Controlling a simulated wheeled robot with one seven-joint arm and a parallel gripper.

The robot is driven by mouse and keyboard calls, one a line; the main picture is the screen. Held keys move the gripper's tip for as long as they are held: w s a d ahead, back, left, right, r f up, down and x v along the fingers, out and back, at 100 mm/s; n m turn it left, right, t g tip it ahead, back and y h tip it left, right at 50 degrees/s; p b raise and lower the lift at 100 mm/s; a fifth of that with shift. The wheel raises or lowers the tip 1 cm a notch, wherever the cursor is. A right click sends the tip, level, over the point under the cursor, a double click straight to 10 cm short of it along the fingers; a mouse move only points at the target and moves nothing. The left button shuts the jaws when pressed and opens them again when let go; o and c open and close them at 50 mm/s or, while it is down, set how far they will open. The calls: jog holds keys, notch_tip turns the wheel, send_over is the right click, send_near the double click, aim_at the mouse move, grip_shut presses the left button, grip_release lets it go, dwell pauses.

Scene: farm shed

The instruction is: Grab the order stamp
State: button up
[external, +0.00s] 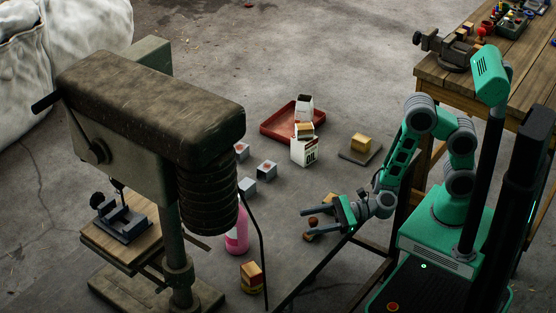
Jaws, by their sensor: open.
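A small brown item with a rounded knob (313,221) sits at my gripper. It looks like a stamp with a wooden handle, but it is too small to be sure that it is the order stamp. My gripper (307,224) is open, its two dark fingers pointing left. The brown item shows between or just behind the fingers; I cannot tell whether they touch it. A wooden piece (310,236) shows by the lower fingertip, and it may be part of the same item. Another small reddish-brown piece (329,198) lies just above the upper finger.
Grey blocks (266,171), a pink bottle (232,243) and a yellow-red block (251,280) stand left. A large drill press (150,100) fills the left foreground.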

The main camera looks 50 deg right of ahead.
jog(key=shift+p+x, duration=0.45)
jog(key=shift+x, duration=1)
jog(key=shift+c, duration=0.5)
grip_shut()
